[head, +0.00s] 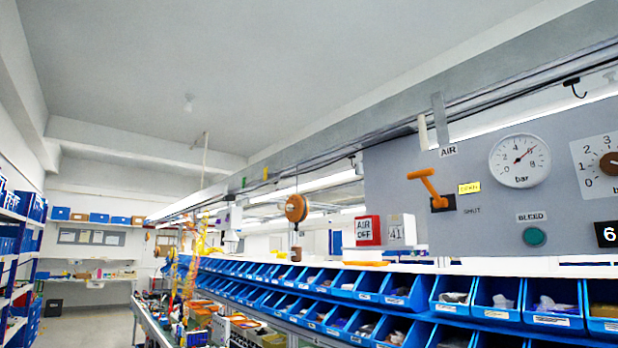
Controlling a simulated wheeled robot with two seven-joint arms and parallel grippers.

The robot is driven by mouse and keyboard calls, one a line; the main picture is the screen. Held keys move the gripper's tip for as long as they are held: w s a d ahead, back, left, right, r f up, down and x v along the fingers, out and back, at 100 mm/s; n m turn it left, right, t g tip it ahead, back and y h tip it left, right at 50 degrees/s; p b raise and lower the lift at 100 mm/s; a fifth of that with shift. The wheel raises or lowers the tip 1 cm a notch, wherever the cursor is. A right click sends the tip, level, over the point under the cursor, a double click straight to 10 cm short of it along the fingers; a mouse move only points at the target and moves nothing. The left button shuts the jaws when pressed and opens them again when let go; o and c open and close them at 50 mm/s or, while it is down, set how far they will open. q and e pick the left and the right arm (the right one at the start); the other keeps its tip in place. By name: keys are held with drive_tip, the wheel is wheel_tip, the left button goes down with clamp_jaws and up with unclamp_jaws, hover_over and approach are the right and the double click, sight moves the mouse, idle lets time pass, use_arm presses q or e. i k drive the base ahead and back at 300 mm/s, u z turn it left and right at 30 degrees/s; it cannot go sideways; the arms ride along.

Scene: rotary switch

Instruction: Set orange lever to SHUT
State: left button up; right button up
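The orange lever (431,186) stands on a grey panel (390,185) at the right of the head view. It rises up and left from a dark mount (441,204), and its grip end points left. A yellow label (469,187), too small to read surely, is right of the lever. The SHUT label (472,210) is below it, right of the mount. I cannot tell which label the lever's position matches. An AIR label (448,151) is above. Neither of my grippers is in view, and nothing touches the lever.
The panel also holds a bar gauge (519,160), a dial with a brown knob (611,164), a green BLEED button (535,236) and a black number display (607,234). A red AIR OFF sign (367,230) is left of it. Blue bins (498,298) run below. Space before the lever looks clear.

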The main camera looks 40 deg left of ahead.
sight(438, 202)
drive_tip(key=u, duration=0.8)
drive_tip(key=k, duration=0.35)
drive_tip(key=u, duration=0.6)
drive_tip(key=k, duration=1)
drive_tip(key=u, duration=0.45)
drive_tip(key=i, duration=1.4)
drive_tip(key=z, duration=1.15)
drive_tip(key=i, duration=0.55)
drive_tip(key=z, duration=0.4)
